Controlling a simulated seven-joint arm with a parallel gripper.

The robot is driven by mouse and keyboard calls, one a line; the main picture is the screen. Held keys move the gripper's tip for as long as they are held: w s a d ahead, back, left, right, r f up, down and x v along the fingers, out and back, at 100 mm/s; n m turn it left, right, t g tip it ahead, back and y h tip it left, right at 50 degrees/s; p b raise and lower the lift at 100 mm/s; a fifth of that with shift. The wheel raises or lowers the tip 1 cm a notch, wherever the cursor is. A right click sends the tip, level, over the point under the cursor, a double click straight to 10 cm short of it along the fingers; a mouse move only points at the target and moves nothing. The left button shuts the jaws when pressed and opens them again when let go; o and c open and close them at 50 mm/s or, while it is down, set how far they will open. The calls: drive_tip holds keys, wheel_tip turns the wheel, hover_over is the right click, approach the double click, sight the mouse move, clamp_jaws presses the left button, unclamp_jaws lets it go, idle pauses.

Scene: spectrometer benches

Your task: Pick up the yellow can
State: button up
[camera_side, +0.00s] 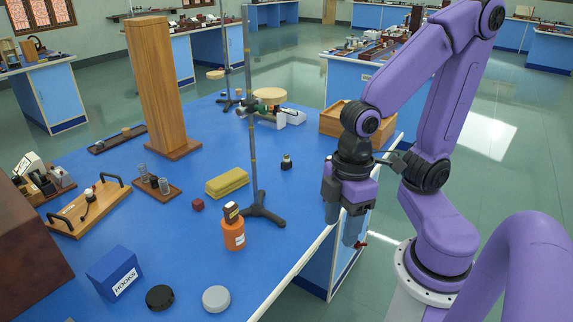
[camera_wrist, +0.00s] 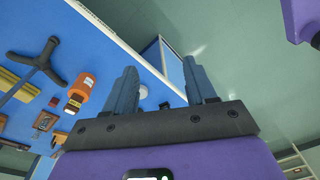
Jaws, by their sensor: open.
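No thing in view is clearly a yellow can. The one plainly yellow thing is a ridged oblong block (camera_side: 227,183), lying on the blue bench top left of the stand. In the wrist view it shows at the left edge (camera_wrist: 18,84). An orange bottle (camera_side: 234,235) with a dark top stands upright nearer the front; it also shows in the wrist view (camera_wrist: 81,88). My gripper (camera_side: 342,226) is open and empty, fingers pointing down, off the bench's right edge and apart from these things. In the wrist view, the gap between the fingers (camera_wrist: 160,75) holds nothing.
A tall metal stand (camera_side: 262,211) rises between the yellow block and my gripper. A red cube (camera_side: 198,204), blue box (camera_side: 115,272), black disc (camera_side: 160,297) and grey disc (camera_side: 216,298) lie around the bottle. A wooden tray (camera_side: 342,120) sits behind my gripper.

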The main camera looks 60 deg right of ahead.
sight(286, 157)
drive_tip(key=w+d+f+m+t+y, duration=0.15)
drive_tip(key=w+f+m, duration=0.3)
drive_tip(key=w, duration=0.65)
drive_tip(key=w+a+f+m+t, duration=0.1)
drive_tip(key=w+f+m+t, duration=0.3)
drive_tip(key=w, duration=0.6)
drive_tip(key=w+d+f+m+h, duration=0.2)
drive_tip(key=d+f, duration=0.1)
drive_tip(key=d, duration=0.4)
drive_tip(key=w+d+f+m+h, duration=0.2)
drive_tip(key=w+d+f+h, duration=0.1)
drive_tip(key=d, duration=0.4)
drive_tip(key=w+d+f+m+t+h, duration=0.1)
drive_tip(key=w+d+f+m+h, duration=0.2)
drive_tip(key=d, duration=0.5)
drive_tip(key=shift+f, duration=0.15)
drive_tip(key=w+d+r+m+h, duration=0.4)
drive_tip(key=d+m+h, duration=0.2)
drive_tip(key=m, duration=0.2)
drive_tip(key=shift+t, duration=0.35)
drive_tip(key=x, duration=1.1)
drive_tip(key=shift+w+d+f, duration=0.15)
drive_tip(key=shift+d+f, duration=0.05)
drive_tip(key=shift+f, duration=0.05)
drive_tip(key=shift+x, duration=2.65)
drive_tip(key=shift+f, duration=0.2)
clamp_jaws()
